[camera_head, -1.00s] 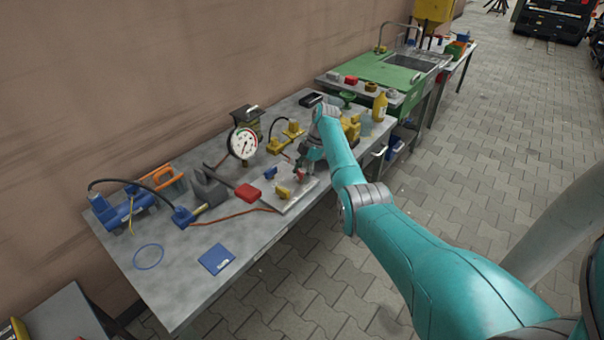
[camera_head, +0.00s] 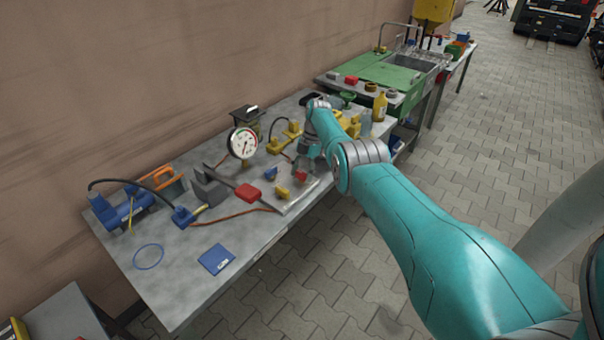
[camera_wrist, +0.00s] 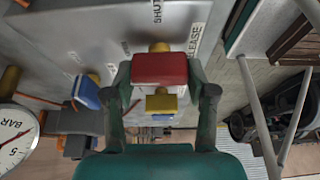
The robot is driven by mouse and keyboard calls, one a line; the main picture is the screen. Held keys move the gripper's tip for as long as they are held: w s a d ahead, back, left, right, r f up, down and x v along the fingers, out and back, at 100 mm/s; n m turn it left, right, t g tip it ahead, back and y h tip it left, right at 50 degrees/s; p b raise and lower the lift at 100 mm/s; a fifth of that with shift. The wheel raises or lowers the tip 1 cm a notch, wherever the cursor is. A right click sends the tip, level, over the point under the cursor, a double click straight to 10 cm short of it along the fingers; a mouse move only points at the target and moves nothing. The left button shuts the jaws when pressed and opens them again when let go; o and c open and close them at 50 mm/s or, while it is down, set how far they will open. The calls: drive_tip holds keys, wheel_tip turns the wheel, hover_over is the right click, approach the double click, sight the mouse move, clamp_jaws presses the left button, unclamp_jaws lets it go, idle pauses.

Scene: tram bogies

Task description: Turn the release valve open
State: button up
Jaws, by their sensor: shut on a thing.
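The red release valve handle (camera_wrist: 160,70) sits on a brass stem on a grey manifold block (camera_wrist: 60,28), beside a RELEASE label (camera_wrist: 195,38). A SHUT label (camera_wrist: 157,12) is above it in the wrist view. My gripper (camera_wrist: 163,78) is shut on the red handle, one finger on each side of it. A yellow part (camera_wrist: 161,103) shows between the fingers, below the handle in the picture. In the head view, the red handle (camera_head: 301,176) shows just below my gripper (camera_head: 304,163). The handle's exact angle is hard to tell.
A blue valve handle (camera_wrist: 88,93) is close to the left finger. A yellow handle (camera_head: 282,192) is on the same block.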

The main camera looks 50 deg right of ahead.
sight(303, 172)
idle(0.4)
drive_tip(key=o, duration=1.2)
drive_tip(key=shift+c, duration=0.2)
drive_tip(key=shift+r, duration=0.1)
wheel_tip(303, 172, up, 10)
drive_tip(key=shift+f, duration=0.1)
drive_tip(key=shift+s, duration=0.1)
